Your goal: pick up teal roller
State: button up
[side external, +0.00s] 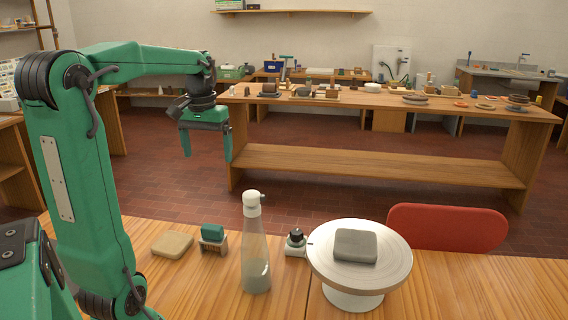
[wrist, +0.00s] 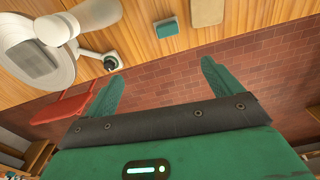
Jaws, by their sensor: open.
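A small teal-topped item (side external: 212,232) stands on the wooden table between a tan sponge and a spray bottle. It has a grey, ribbed or bristled lower part and is the only small teal thing on this table, so I take it for the teal roller. In the wrist view it is a teal rectangle (wrist: 167,27), beyond the fingertips and roughly centred between them. My gripper (side external: 207,152) hangs high above and beyond the table's far edge, fingers down, open and empty. The wrist view shows the two green fingers (wrist: 162,74) spread apart with nothing between them.
The tan sponge (side external: 172,244) lies left of the teal item. The tall spray bottle (side external: 256,255) stands right of it, then a small black-knobbed item (side external: 296,241). The wheel (side external: 321,268) carries a grey block (side external: 356,245).

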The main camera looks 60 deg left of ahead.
jog(key=a, duration=0.2)
send_over(213, 237)
jog(key=a, duration=0.1)
jog(key=shift+n, duration=0.3)
jog(key=f, duration=1.9)
jog(key=shift+w+a+f, duration=0.2)
jog(key=shift+w, duration=0.1)
jog(key=shift+a+f, duration=0.1)
jog(key=shift+f, duration=4.25)
jog(key=c, duration=1.5)
jog(key=shift+r, duration=0.1)
jog(key=shift+r, duration=4.95)
